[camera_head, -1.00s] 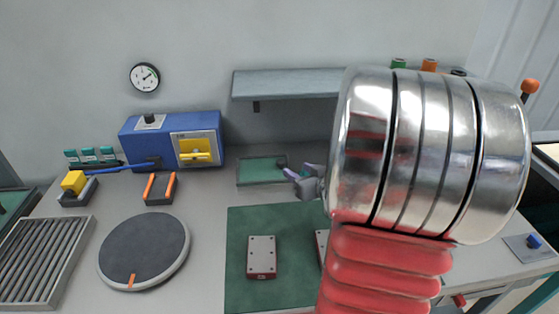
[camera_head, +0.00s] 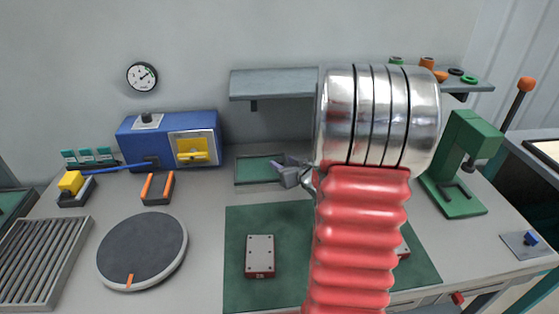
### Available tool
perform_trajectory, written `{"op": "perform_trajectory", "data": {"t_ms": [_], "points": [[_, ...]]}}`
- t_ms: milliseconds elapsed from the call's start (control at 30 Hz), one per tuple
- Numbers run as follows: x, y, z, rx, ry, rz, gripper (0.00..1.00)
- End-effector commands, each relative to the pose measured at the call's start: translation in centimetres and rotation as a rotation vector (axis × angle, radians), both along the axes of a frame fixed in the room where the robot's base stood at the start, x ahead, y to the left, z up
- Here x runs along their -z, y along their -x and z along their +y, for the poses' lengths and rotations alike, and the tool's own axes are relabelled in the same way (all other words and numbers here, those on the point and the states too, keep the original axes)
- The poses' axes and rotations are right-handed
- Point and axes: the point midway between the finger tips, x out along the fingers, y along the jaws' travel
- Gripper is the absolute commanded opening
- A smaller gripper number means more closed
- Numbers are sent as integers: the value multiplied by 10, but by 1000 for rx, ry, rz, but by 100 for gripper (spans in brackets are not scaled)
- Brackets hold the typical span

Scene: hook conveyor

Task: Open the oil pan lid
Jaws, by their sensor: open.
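A shallow grey-rimmed tray with a green inside (camera_head: 251,171) lies on the bench below the wall shelf. It may be the oil pan, but no label shows and I cannot make out a separate lid. My gripper (camera_head: 276,164) is at the tray's right end, small and partly overlapping it in this view. Its jaws are open, with pale purple fingers pointing left, and I see nothing between them. I cannot tell whether they touch the tray. My large silver arm link and red ribbed sleeve hide the bench just right of the gripper.
A blue machine with a yellow-handled door (camera_head: 192,151) stands behind on the left. A round grey turntable (camera_head: 142,250) and a green mat (camera_head: 240,225) with a grey plate block (camera_head: 260,256) lie in front. A green press (camera_head: 462,165) stands right. A shelf (camera_head: 272,84) overhangs the tray.

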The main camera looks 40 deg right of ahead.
Motion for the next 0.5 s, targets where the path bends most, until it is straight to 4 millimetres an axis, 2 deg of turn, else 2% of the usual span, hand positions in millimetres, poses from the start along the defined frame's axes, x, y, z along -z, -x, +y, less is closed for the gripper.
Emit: {"op": "perform_trajectory", "data": {"t_ms": [300, 500], "points": [[15, -33, -9, -2, -1, 0, 42], [18, -42, -12, 0, 0, 0, 42]]}}
